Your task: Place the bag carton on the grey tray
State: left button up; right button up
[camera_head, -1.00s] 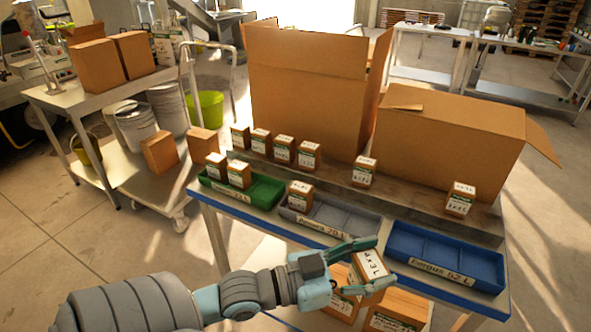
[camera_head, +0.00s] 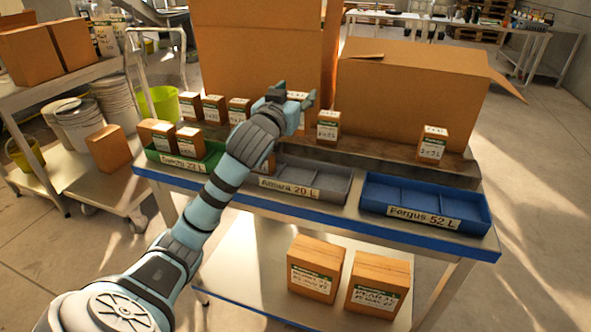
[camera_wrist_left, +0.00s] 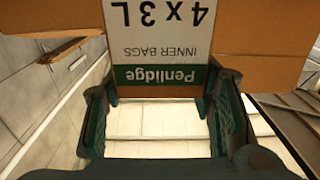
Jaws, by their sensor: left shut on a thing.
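My left gripper (camera_head: 290,97) is shut on the bag carton (camera_head: 300,121), a small brown box mostly hidden by the gripper in the head view. In the left wrist view the carton's white and green label (camera_wrist_left: 155,45) reads Penlidge, inner bags, 4 x 3 L, upside down, between the fingers (camera_wrist_left: 160,88). The carton is over or in front of the back ledge; its height there is unclear. The grey tray (camera_head: 325,182), marked 20 L, lies nearer, right of my forearm. My right gripper is not in view.
A green tray (camera_head: 172,168) with several cartons is left and an empty blue tray (camera_head: 425,203) right. More small cartons (camera_head: 328,127) stand along the ledge (camera_head: 380,160). Large open boxes (camera_head: 410,95) rise behind. Two cartons (camera_head: 316,270) sit on the lower shelf.

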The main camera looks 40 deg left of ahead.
pick_arm(q)
notch_tip(320, 180, down, 15)
jog(key=b, duration=0.4)
jog(key=shift+r, duration=0.15)
jog(key=o, duration=1.2)
jog(key=shift+o, duration=0.2)
jog(key=p+v, duration=0.1)
jog(key=v, duration=1.1)
